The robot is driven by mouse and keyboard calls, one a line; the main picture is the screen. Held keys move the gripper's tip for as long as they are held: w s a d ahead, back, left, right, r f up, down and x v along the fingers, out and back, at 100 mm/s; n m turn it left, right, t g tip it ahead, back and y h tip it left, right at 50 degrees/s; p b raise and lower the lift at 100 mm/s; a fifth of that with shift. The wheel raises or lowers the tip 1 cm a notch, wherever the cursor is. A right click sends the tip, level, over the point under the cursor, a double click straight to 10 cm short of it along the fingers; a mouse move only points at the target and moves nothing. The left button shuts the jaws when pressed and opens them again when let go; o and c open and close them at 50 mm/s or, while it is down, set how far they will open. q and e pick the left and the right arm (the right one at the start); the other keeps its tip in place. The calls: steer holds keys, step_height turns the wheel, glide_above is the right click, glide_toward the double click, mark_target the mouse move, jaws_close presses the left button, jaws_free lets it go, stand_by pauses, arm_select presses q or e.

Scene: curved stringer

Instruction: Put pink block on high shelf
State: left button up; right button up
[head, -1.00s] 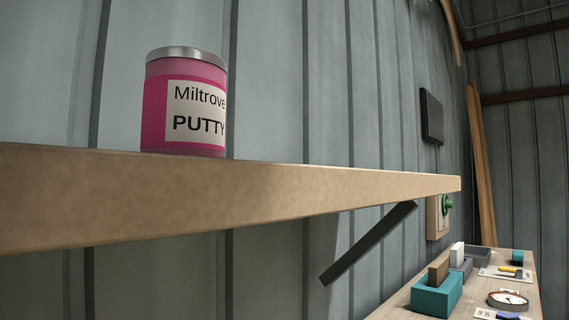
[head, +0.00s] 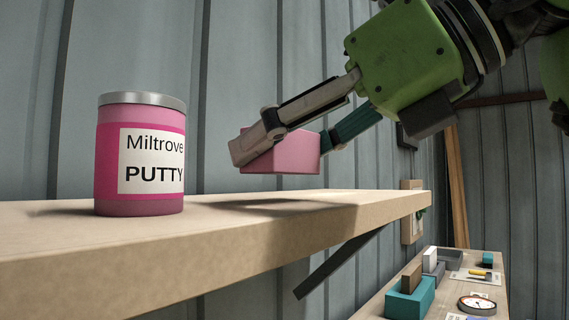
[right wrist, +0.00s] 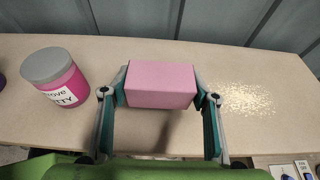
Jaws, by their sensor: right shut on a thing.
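The pink block (head: 287,153) is in my right gripper (head: 275,148), above the high shelf (head: 330,214) in the head view. A gap and a shadow on the board show between the block and the shelf. In the right wrist view the block (right wrist: 161,84) sits between both fingers of the right gripper (right wrist: 161,92), over the shelf top (right wrist: 190,54). The near finger covers part of the block's left end in the head view. My left gripper is in neither view.
A pink putty can (head: 141,153) stands upright on the shelf, left of the block. A dark brace (head: 335,266) supports the shelf.

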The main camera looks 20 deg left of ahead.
steer(key=shift+f+p, duration=0.35)
steer(key=shift+f, duration=0.5)
steer(key=shift+a+f, duration=0.1)
steer(key=shift+f, duration=0.3)
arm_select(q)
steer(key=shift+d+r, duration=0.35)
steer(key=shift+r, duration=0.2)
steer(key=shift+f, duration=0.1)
arm_select(e)
steer(key=shift+f, duration=0.2)
steer(key=o, duration=1.2)
steer(key=shift+o, duration=0.2)
